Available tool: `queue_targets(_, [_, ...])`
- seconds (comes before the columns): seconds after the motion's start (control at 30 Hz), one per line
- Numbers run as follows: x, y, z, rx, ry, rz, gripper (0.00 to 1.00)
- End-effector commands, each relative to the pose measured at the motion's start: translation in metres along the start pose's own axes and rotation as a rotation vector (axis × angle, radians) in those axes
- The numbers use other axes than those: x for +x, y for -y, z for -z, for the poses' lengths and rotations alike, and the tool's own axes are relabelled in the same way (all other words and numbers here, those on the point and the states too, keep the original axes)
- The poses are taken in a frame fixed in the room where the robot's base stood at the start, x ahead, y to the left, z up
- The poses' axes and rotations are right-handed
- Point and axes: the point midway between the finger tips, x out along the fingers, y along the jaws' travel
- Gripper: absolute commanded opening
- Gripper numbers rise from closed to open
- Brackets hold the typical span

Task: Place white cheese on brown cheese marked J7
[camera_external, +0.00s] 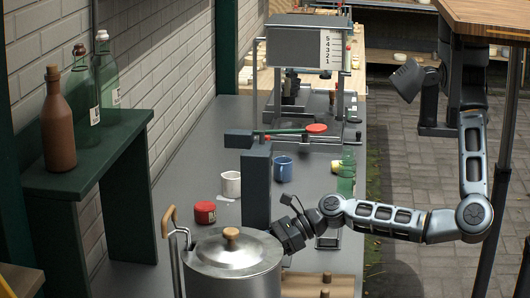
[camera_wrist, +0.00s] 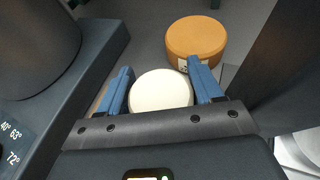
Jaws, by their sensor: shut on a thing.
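The white cheese (camera_wrist: 160,91) is a round pale disc between the two blue fingers of my gripper (camera_wrist: 159,67) in the wrist view. My gripper is shut on it. An orange-brown round cheese (camera_wrist: 196,37) lies just ahead and to the right, near the right fingertip. A small white label (camera_wrist: 183,65) shows on its near side, partly covered by that finger; I cannot read its mark. In the external view my gripper (camera_external: 290,229) is low behind the pot, and neither cheese can be made out there.
A lidded metal pot (camera_external: 232,268) stands in front, and a dark upright post (camera_external: 256,187) rises beside my gripper. A white mug (camera_external: 231,185), blue mug (camera_external: 283,169) and red tin (camera_external: 205,212) stand on the grey counter. A dark ledge (camera_wrist: 85,75) runs along the wrist view's left.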

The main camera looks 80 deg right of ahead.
Motion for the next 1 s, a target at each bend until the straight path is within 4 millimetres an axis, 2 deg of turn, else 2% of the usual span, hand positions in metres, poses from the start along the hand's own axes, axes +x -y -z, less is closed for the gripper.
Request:
queue_targets(0.1, [0.032, 0.007, -0.021, 0.025, 0.000, 0.064, 0.32])
queue_targets(0.3, [0.074, 0.021, -0.057, 0.064, 0.001, 0.153, 0.32])
queue_targets(0.4, [0.090, 0.027, -0.073, 0.078, 0.002, 0.184, 0.32])
queue_targets(0.57, [0.104, 0.034, -0.090, 0.090, 0.001, 0.212, 0.32])
queue_targets(0.67, [0.110, 0.036, -0.090, 0.092, 0.000, 0.219, 0.32])
queue_targets(1.0, [0.126, 0.036, -0.051, 0.090, 0.000, 0.221, 0.32])
